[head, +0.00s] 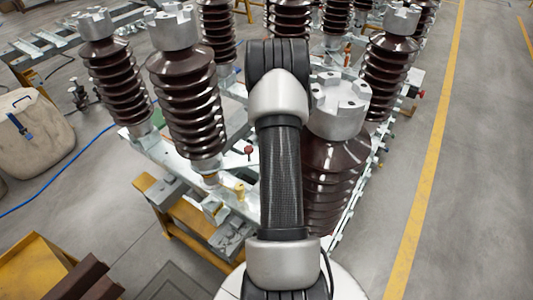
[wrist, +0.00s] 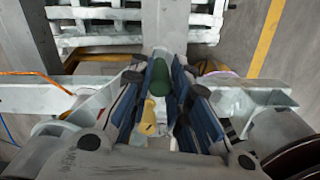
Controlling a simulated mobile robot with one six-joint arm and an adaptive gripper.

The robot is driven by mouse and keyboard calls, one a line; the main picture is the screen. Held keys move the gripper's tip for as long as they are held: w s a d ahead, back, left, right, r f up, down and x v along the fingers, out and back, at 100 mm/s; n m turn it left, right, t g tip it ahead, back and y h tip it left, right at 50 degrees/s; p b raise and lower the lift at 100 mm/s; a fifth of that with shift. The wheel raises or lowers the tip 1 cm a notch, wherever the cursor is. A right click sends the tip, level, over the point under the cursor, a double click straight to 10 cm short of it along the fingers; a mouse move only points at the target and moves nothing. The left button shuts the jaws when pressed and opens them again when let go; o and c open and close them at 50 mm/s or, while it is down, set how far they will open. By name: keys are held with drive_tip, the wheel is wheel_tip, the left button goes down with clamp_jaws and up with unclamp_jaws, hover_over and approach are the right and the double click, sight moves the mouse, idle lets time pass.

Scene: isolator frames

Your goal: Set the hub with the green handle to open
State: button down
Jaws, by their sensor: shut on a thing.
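The green handle (wrist: 160,78) shows in the wrist view between the far ends of my gripper's blue-padded fingers. My gripper (wrist: 168,72) is shut on it. The hub that bears the handle is mostly hidden by the fingers, so I cannot tell its setting. In the head view my own arm covers the gripper and the green handle. A yellow handle (wrist: 150,118) lies between the fingers nearer the wrist camera, and I cannot tell whether they touch it.
Brown ribbed insulators (head: 187,105) stand close on both sides of my arm on grey metal frames. A red knob (head: 249,150) and a yellow piece (head: 240,192) sit on the near frame. Free floor lies at the right beyond the yellow line (head: 428,170).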

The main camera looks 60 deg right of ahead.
drive_tip(key=shift+w+d+n, duration=0.3)
drive_tip(key=shift+w+d, duration=0.05)
drive_tip(key=shift+d, duration=0.05)
drive_tip(key=c, duration=1.5)
unclamp_jaws()
drive_tip(key=shift+r, duration=0.1)
wheel_tip(320, 180, up, 12)
drive_tip(key=shift+a+f, duration=0.1)
